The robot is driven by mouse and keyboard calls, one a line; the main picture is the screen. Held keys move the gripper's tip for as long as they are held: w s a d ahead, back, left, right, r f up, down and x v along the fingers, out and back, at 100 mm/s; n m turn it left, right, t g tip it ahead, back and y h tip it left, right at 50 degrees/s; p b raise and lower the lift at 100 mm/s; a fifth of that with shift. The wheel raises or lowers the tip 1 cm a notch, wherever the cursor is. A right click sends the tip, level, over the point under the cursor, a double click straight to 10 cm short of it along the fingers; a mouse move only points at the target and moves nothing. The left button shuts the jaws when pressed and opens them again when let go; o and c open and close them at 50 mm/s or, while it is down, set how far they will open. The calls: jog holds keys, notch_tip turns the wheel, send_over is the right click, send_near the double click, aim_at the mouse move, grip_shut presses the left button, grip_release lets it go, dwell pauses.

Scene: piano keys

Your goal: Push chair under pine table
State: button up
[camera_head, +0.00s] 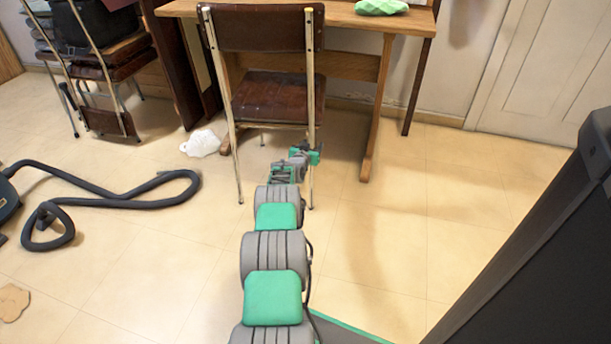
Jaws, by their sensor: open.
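The chair (277,97) has a brown seat and back on pale metal legs. It stands upright in front of the pine table (345,17), its back toward me. Its seat reaches partly under the table top, and its back stands in front of the table's near edge. My arm reaches forward over the floor to my gripper (303,155), which is low behind the chair, near its right rear leg. The gripper is open and small in view; I cannot tell whether it touches the chair. Nothing shows between its fingers.
A green item (381,7) lies on the table. A white crumpled thing (200,143) lies left of the chair. A vacuum hose (110,198) curls on the left floor. Stacked chairs (95,70) stand far left. A dark panel (560,250) blocks the right; the floor between is clear.

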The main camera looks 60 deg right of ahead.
jog(key=s+a+p, duration=0.1)
jog(key=a+p, duration=0.7)
jog(key=a, duration=0.1)
jog(key=shift+r, duration=0.1)
